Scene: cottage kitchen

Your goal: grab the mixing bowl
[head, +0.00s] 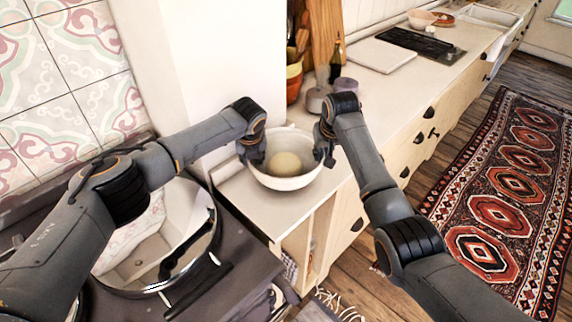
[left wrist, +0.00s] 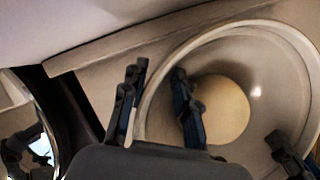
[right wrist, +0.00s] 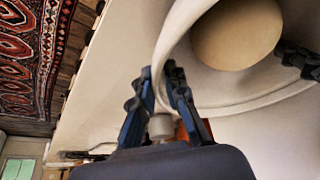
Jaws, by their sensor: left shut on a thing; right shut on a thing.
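The white mixing bowl (head: 286,181) is at the near end of the pale counter, with a round, pale yellow ball of what may be dough (head: 285,163) inside. My left gripper (head: 254,158) is shut on the bowl's left wall, one finger inside and one outside. The left wrist view shows it (left wrist: 155,115) astride the rim (left wrist: 150,100). My right gripper (head: 325,157) is shut on the bowl's right wall. The right wrist view shows its fingers (right wrist: 168,90) on both sides of the wall (right wrist: 172,45). I cannot tell whether the bowl touches the counter.
A large shiny pot (head: 160,240) stands on the dark stove at the left. Small jars (head: 317,99), a dark bottle (head: 336,62) and a white board (head: 381,55) are behind the bowl. A patterned rug (head: 497,190) lies on the wooden floor at the right.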

